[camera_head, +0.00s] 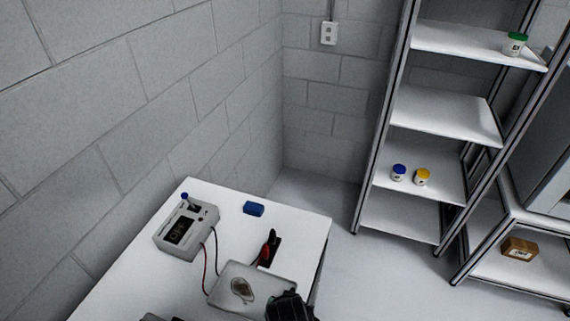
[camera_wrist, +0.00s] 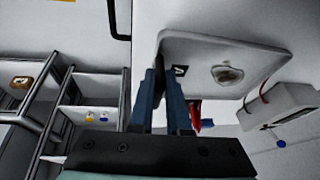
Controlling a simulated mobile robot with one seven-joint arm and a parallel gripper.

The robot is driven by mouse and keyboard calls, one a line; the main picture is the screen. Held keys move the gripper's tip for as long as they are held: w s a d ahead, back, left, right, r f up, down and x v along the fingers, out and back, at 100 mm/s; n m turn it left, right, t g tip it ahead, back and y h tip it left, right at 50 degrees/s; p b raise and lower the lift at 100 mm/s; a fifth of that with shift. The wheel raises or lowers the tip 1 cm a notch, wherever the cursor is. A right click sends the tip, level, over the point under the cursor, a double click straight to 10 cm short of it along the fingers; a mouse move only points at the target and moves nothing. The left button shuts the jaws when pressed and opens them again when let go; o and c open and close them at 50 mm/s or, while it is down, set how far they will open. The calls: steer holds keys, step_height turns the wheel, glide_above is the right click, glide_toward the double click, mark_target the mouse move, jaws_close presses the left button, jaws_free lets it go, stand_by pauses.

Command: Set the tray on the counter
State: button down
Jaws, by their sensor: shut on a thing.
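The tray (camera_head: 225,281) is a pale grey, shallow plate with rounded corners, low in the head view over the white counter (camera_head: 130,275). A small brownish oval thing (camera_head: 242,289) lies on it. In the wrist view the tray (camera_wrist: 195,50) fills the upper middle, with the oval thing (camera_wrist: 228,74) and a dark lettered mark near the fingers. My gripper (camera_wrist: 165,82) is shut on the tray's near edge; it also shows in the head view (camera_head: 286,303) at the tray's right corner. I cannot tell whether the tray touches the counter.
A grey meter box (camera_head: 187,232) with red and black leads stands left; the leads pass out of sight at the tray. A red-and-black tool (camera_head: 268,250) and blue block (camera_head: 254,208) lie behind the tray. Shelves (camera_head: 425,120) with jars stand right. The counter's back right is clear.

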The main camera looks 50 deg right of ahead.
steer(key=shift+w+f, duration=0.1)
steer(key=shift+f, duration=0.45)
steer(key=c, duration=0.9)
jaws_free()
steer(key=shift+f, duration=0.15)
steer(key=shift+r, duration=0.25)
steer(key=v, duration=1.1)
steer(key=shift+s+a+r, duration=0.15)
steer(key=shift+s+r, duration=0.1)
steer(key=shift+r, duration=0.05)
steer(key=shift+w, duration=0.1)
